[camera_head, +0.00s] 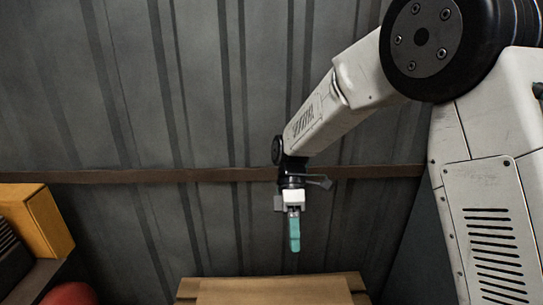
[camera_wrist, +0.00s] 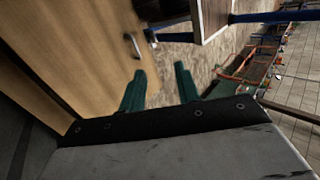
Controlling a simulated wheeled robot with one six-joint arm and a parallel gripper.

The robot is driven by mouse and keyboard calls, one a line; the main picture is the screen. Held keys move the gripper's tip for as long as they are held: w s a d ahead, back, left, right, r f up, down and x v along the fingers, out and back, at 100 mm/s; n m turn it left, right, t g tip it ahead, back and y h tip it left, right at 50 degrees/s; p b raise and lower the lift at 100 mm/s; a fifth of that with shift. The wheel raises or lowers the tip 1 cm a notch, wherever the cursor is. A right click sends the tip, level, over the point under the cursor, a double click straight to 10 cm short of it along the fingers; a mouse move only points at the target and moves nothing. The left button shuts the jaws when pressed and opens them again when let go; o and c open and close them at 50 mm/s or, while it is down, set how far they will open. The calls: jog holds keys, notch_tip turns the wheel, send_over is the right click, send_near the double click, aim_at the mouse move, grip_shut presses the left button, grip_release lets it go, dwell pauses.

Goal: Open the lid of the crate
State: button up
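A wooden crate (camera_head: 272,291) shows at the bottom edge of the head view; only its upper part is in frame. In the wrist view, a flat wooden panel (camera_wrist: 70,38), which looks like its lid, fills the upper left. A small metal handle (camera_wrist: 133,45) sits near the panel's right edge. The panel looks closed, though I cannot see its seam clearly. My gripper (camera_head: 294,246) points down above the crate. In the wrist view its two green fingers (camera_wrist: 161,72) are apart with nothing between them. The handle lies beyond the left fingertip, apparently not touched.
A corrugated metal wall (camera_head: 150,120) with a brown rail stands behind. A yellow box (camera_head: 38,222) and a red rounded object (camera_head: 70,293) are at the left. Blue-framed furniture (camera_wrist: 262,17) and a cluttered rack (camera_wrist: 245,70) are at the wrist view's right.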

jog(key=s+d+r+m+t, duration=0.5)
jog(key=s+d+r+m, duration=0.1)
jog(key=s+d+m, duration=0.2)
jog(key=s+d+r+m+t, duration=0.4)
jog(key=s+d+r+m, duration=0.3)
jog(key=s+d+m, duration=0.2)
jog(key=s+d, duration=0.2)
jog(key=s, duration=0.2)
jog(key=shift+s+d+t, duration=0.25)
jog(key=shift+t, duration=0.15)
